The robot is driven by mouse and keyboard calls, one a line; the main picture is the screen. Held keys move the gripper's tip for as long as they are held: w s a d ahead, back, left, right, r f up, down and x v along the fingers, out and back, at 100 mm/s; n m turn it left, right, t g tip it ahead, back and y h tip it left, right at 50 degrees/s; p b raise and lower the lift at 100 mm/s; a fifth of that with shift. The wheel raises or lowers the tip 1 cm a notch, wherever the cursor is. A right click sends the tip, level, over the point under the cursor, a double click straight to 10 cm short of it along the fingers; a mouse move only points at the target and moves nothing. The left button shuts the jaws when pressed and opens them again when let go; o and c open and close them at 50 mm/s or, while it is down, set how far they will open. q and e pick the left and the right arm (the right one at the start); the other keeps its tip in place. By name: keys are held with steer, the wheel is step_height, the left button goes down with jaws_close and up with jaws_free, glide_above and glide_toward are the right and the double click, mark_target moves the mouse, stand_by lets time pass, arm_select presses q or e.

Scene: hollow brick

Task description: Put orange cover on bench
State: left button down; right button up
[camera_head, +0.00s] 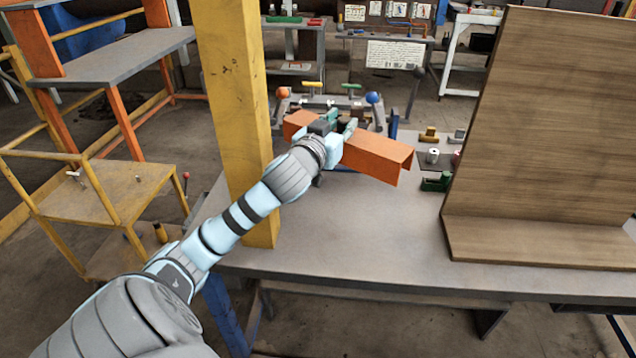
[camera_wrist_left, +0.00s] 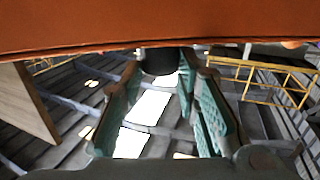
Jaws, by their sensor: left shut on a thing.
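The orange cover (camera_head: 376,160) is a long, channel-shaped piece, open underneath at its right end. It lies slantwise over the far part of the grey bench (camera_head: 345,235); whether it touches the bench I cannot tell. My left gripper (camera_head: 337,132) is shut on the cover around its middle and hides part of it. In the left wrist view the cover (camera_wrist_left: 160,25) fills the top edge, and the green-padded fingers (camera_wrist_left: 160,105) reach up to it on either side of a dark round part. My right gripper is not in view.
A tall wooden board on a base (camera_head: 545,130) stands on the bench's right side. A yellow post (camera_head: 235,110) rises at its left. Clamps with coloured knobs (camera_head: 372,98) and small blocks (camera_head: 428,135) sit at the back. The bench's front middle is clear.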

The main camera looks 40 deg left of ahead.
arm_select(q)
steer(key=shift+n+g+y, duration=0.5)
steer(key=shift+n+y, duration=0.2)
steer(key=shift+y, duration=0.2)
steer(key=w+a, duration=0.2)
steer(key=a, duration=0.1)
steer(key=shift+w+a+r+b, duration=0.15)
steer(key=shift+w+b, duration=0.05)
steer(key=shift+b, duration=0.15)
steer(key=shift+s+a+f, duration=0.1)
steer(key=shift+s+f, duration=0.15)
steer(key=shift+f, duration=0.4)
steer(key=f+b, duration=0.2)
steer(key=f, duration=0.3)
steer(key=f+b, duration=0.1)
steer(key=f, duration=0.5)
steer(key=s+f+b, duration=0.1)
steer(key=f+b, duration=0.1)
steer(key=f, duration=0.4)
steer(key=shift+f+b, duration=0.2)
steer(key=shift+b, duration=0.1)
steer(key=shift+r, duration=0.1)
steer(key=c, duration=1.2)
jaws_free()
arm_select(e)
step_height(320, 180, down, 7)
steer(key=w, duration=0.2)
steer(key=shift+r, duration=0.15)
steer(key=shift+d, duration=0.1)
